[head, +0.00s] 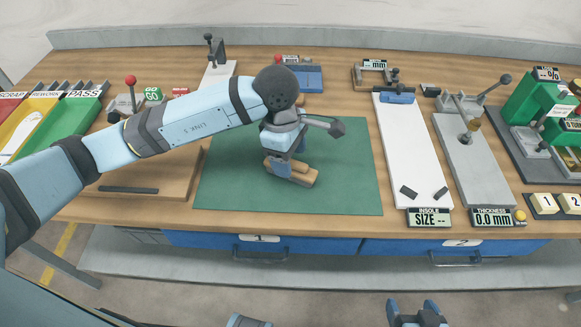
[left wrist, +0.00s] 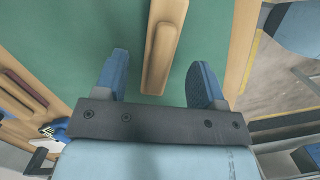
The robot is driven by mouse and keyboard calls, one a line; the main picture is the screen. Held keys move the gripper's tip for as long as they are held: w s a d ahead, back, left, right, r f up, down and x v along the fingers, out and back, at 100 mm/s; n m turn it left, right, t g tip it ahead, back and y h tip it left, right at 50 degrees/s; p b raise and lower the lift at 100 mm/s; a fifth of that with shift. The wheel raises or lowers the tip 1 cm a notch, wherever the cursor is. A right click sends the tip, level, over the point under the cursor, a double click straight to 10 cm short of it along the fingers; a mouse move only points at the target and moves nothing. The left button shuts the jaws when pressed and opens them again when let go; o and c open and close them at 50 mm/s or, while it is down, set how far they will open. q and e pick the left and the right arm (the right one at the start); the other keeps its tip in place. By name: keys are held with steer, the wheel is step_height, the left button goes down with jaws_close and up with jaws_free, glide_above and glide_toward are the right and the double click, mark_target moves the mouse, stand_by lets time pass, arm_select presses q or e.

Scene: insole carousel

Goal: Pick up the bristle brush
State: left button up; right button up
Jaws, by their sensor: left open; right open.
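The bristle brush (head: 300,178) lies on the green mat (head: 345,190) near its middle; its wooden body is pale tan, and its bristles are hidden. My left gripper (head: 292,163) is low over it, with blue fingers that partly cover it. In the left wrist view the wooden brush (left wrist: 163,45) lies between the two spread fingers of my left gripper (left wrist: 160,80), with a gap on each side. My right gripper (head: 418,313) is open and empty at the bottom edge of the head view, in front of the bench and away from the brush.
Coloured sorting bins (head: 78,105) stand at the left. A white insole gauge board (head: 405,150) and a grey thickness gauge (head: 465,160) stand right of the mat. A blue block fixture (head: 305,78) is behind it. The mat's front and right parts are clear.

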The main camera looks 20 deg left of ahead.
mark_target(291, 160)
arm_select(q)
steer(key=shift+d+f, duration=0.1)
steer(key=shift+f, duration=0.75)
steer(key=shift+c, duration=0.5)
steer(key=c, duration=1)
step_height(291, 160, up, 20)
steer(key=shift+p, duration=0.3)
steer(key=shift+o, duration=0.8)
